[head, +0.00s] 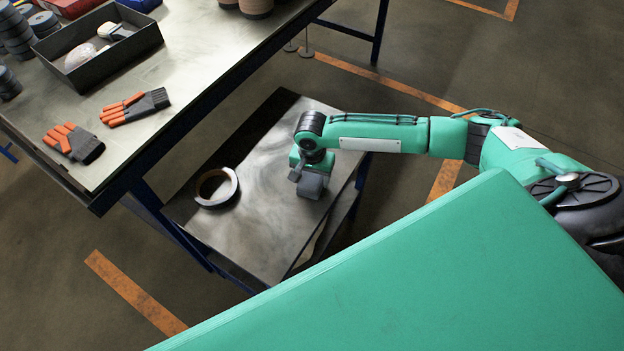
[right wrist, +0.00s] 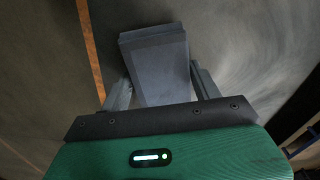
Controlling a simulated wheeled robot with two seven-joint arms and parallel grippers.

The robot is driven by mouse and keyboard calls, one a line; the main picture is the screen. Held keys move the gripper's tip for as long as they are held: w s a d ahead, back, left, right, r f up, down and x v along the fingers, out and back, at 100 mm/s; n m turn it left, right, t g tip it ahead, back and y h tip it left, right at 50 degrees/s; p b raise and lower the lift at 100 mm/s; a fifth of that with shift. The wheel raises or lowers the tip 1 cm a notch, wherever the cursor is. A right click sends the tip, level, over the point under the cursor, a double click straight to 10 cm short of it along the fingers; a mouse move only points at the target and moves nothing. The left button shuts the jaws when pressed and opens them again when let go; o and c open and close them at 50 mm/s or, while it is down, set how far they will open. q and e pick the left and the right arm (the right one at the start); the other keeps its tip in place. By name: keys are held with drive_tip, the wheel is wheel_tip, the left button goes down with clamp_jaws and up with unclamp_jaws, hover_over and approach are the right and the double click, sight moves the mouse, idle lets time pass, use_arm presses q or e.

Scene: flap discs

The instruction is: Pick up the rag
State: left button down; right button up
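The rag (head: 312,187) is a small grey-blue folded cloth at the right side of the low metal table (head: 265,215). In the right wrist view the rag (right wrist: 158,65) lies between the two fingers of my right gripper (right wrist: 160,92). The fingers stand wide apart, one on each side of it, very close to its edges. I cannot tell if they press on it. In the head view my right gripper (head: 304,176) points down at the rag and partly covers it. My left gripper is not in view.
A dark roll of tape (head: 216,187) lies on the left of the low table. The higher workbench (head: 190,75) at left holds orange-and-grey gloves (head: 135,107), a black tray (head: 100,45) and several grey discs (head: 15,35). The low table's middle is clear.

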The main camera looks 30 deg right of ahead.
sight(312, 177)
drive_tip(key=shift+c, duration=1)
wheel_tip(312, 177, up, 20)
drive_tip(key=shift+p, duration=0.4)
